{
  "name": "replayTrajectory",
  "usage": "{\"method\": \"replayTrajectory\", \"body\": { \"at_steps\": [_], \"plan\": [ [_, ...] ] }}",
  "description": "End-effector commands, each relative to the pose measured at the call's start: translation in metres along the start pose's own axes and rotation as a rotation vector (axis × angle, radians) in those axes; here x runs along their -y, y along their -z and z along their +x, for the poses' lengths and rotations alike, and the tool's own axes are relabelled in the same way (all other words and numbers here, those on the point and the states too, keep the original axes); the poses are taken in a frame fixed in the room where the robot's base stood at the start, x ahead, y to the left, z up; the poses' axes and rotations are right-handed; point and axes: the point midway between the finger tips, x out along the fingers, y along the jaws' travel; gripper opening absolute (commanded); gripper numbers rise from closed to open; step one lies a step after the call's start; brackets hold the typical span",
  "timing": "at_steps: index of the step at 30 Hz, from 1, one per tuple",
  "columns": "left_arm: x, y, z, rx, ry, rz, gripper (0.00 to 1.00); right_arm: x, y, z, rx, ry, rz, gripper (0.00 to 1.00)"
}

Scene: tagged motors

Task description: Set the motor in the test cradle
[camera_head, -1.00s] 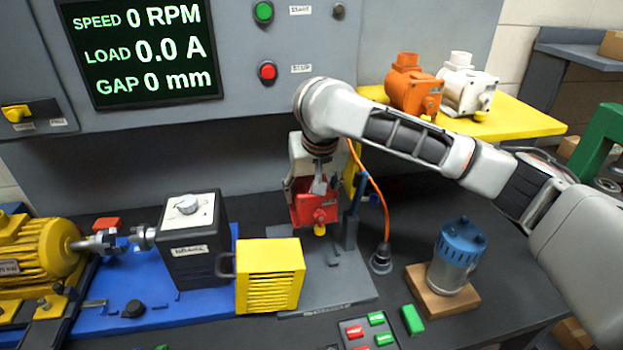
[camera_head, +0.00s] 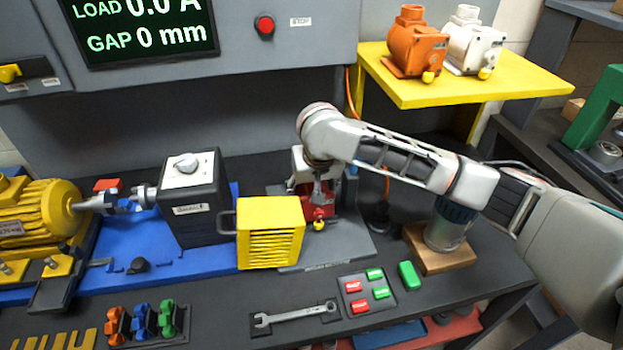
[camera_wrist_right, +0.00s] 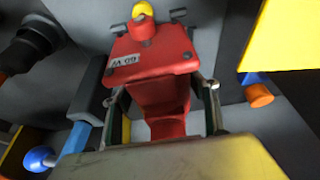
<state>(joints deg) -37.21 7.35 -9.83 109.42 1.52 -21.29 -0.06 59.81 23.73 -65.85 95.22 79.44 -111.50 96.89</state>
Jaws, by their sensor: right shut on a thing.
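My right gripper (camera_head: 317,188) is shut on a small red motor (camera_head: 325,206) with a yellow cap. They are low over a grey base plate (camera_head: 352,242), just behind and right of a yellow slatted box (camera_head: 270,230). In the right wrist view the red motor (camera_wrist_right: 150,55) sits between the two fingers of the gripper (camera_wrist_right: 160,98), with a white tag on its face. The grey plate appears to be the test cradle's base; the seat is mostly hidden, and I cannot tell whether the motor touches it. My left gripper is not in view.
A yellow shelf (camera_head: 450,92) holds an orange motor (camera_head: 417,45) and a white motor (camera_head: 472,45). A black box (camera_head: 193,205) stands left. A wrench (camera_head: 292,316) and buttons lie in front.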

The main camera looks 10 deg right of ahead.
Motion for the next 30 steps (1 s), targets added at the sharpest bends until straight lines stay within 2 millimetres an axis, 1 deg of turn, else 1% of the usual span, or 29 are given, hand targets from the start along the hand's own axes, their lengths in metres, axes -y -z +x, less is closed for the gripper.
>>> {"method": "replayTrajectory", "body": {
  "at_steps": [1,5,11,12,13,24,26,30],
  "plan": [
    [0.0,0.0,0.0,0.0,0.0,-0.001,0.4,0.001,0.002,0.0,-0.009,0.004,0.001,0.03],
    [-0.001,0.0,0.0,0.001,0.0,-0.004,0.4,0.001,0.001,0.005,-0.01,0.004,0.001,0.03],
    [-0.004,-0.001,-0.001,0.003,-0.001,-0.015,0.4,0.001,0.0,0.006,-0.01,0.004,0.001,0.03],
    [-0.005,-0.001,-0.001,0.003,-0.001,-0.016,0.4,0.0,-0.004,0.009,-0.001,0.001,0.0,0.69],
    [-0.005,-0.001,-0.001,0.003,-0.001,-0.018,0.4,0.0,-0.004,0.009,-0.001,0.001,0.0,0.75],
    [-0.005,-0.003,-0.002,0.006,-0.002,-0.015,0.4,0.001,-0.003,0.007,-0.002,0.001,0.0,0.75],
    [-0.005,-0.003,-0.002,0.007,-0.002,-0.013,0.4,0.001,-0.003,0.004,-0.003,0.002,-0.001,0.75],
    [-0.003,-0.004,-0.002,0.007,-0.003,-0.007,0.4,0.001,-0.002,-0.015,-0.006,0.002,-0.002,0.75]
  ]
}}
